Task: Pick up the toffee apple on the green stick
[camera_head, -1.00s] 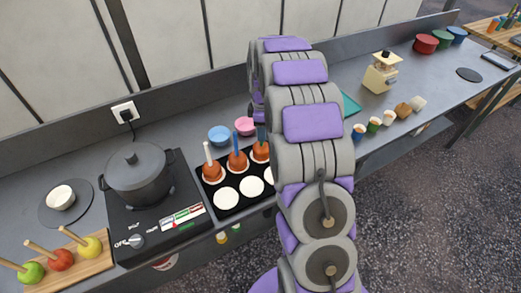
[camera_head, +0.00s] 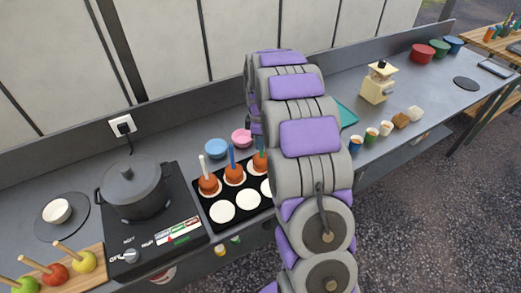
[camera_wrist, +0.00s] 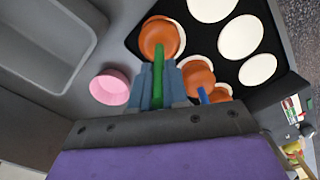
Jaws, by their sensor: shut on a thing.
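The toffee apple on the green stick (camera_wrist: 158,38) is orange-brown and sits at the tray's edge in the wrist view. My gripper (camera_wrist: 158,86) is shut on its green stick, with a finger on either side. In the head view this apple (camera_head: 260,162) shows only partly beside my arm, which hides the gripper. I cannot tell whether the apple touches its white disc. A toffee apple on a blue stick (camera_head: 233,174) and one on a white stick (camera_head: 208,184) stand upright to its left.
The black tray (camera_head: 204,208) has bare white discs in front. Pink (camera_head: 241,138) and blue (camera_head: 216,148) bowls stand behind it. A dark pot (camera_head: 133,188) on a hotplate is to the left. Small filled cups (camera_head: 371,135) line the counter to the right.

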